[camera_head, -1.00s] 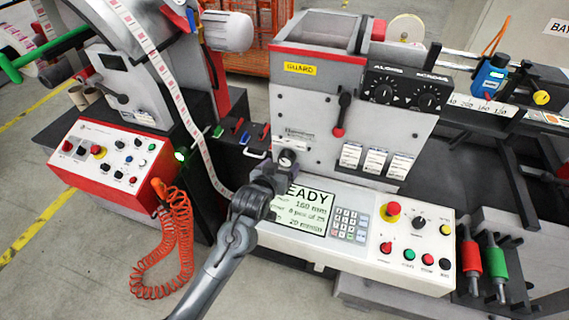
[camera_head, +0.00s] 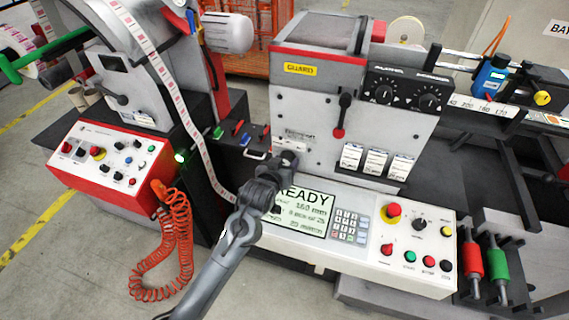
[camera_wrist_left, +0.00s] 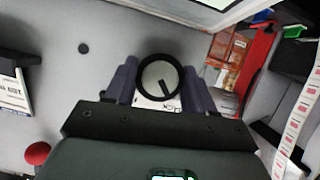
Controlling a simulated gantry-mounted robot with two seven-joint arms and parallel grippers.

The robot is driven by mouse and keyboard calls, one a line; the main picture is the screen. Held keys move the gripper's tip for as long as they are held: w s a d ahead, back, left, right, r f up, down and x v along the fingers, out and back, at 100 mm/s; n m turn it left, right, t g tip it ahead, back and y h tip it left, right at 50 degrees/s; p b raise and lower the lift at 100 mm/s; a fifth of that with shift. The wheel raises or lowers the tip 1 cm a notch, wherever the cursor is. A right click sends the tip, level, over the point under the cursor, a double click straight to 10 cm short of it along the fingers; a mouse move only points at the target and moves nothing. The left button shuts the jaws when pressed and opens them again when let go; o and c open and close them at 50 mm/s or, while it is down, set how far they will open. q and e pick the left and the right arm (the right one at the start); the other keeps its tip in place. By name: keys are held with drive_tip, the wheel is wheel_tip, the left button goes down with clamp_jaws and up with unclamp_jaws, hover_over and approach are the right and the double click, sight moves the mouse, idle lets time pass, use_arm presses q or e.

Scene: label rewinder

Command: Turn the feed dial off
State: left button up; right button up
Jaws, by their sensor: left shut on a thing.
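The feed dial (camera_wrist_left: 159,79) shows in the left wrist view as a round knob with a black rim, a pale face and a dark pointer line. The line points down and slightly right in that view. My left gripper (camera_wrist_left: 160,86) is shut on the dial, one finger at each side. In the head view my left gripper (camera_head: 287,161) is at the lower left of the grey machine front (camera_head: 300,110) and largely hides the dial. A small printed label below the dial is partly covered and not readable. My right gripper is not in view.
A black lever with a red knob (camera_head: 338,132) stands right of the gripper. White label cards (camera_head: 376,162) hang further right. The control panel with a READY screen (camera_head: 305,212) lies below. The paper web (camera_head: 185,125) runs at the left.

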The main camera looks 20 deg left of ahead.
use_arm(q)
drive_tip(key=shift+c, duration=0.6)
drive_tip(key=shift+r+m+p, duration=0.2)
drive_tip(key=shift+m+p, duration=0.1)
drive_tip(key=shift+p, duration=0.55)
drive_tip(key=m+y+p, duration=0.2)
drive_tip(key=p, duration=0.4)
drive_tip(key=shift+d+m, duration=0.1)
drive_tip(key=shift+m, duration=0.3)
drive_tip(key=shift+f+m+y+p, duration=0.2)
drive_tip(key=shift+m+y+p, duration=0.65)
drive_tip(key=shift+p, duration=0.55)
drive_tip(key=o, duration=1)
drive_tip(key=shift+o, duration=0.2)
